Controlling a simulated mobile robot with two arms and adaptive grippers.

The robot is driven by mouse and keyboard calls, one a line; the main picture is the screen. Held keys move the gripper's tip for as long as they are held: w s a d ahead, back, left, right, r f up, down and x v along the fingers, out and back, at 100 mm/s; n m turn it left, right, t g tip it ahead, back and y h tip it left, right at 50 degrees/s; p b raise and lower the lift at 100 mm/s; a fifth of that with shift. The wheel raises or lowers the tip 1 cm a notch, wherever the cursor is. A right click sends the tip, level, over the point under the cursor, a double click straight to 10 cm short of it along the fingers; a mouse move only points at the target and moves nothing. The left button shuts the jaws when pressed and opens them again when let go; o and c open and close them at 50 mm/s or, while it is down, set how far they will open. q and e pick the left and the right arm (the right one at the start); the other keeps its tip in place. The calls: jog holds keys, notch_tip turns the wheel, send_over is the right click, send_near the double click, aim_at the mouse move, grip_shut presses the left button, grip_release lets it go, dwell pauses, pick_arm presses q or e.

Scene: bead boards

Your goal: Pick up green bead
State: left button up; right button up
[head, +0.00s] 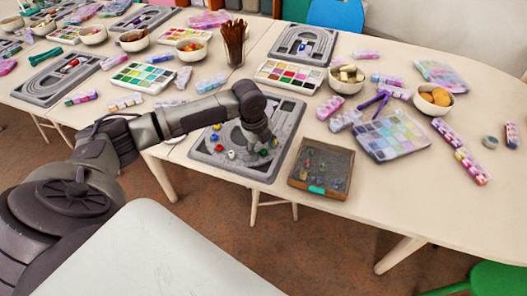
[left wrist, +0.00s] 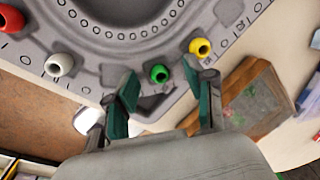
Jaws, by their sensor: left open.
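The green bead (left wrist: 158,73) sits on the grey bead board (left wrist: 180,100), near its edge, with its hole showing in the left wrist view. In the head view the green bead (head: 263,153) is a small spot just below my left gripper (head: 264,142). My left gripper (left wrist: 160,82) is open and empty. In the left wrist view its two fingertips lie to either side of the green bead, with gaps between. I cannot tell whether the tips are down at bead height. My right gripper is not in view.
A yellow bead (left wrist: 200,47) stands close beside the right fingertip. A white bead (left wrist: 59,64) and a red bead (left wrist: 12,18) are further left on the board. A wooden tray (head: 293,181) with small pieces lies right of the board. Bead boxes (head: 392,135) crowd the table beyond.

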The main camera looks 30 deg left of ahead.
pick_arm(q)
jog(key=shift+s+f, duration=0.1)
jog(key=shift+f, duration=0.05)
jog(key=c, duration=0.8)
jog(key=shift+c, duration=0.2)
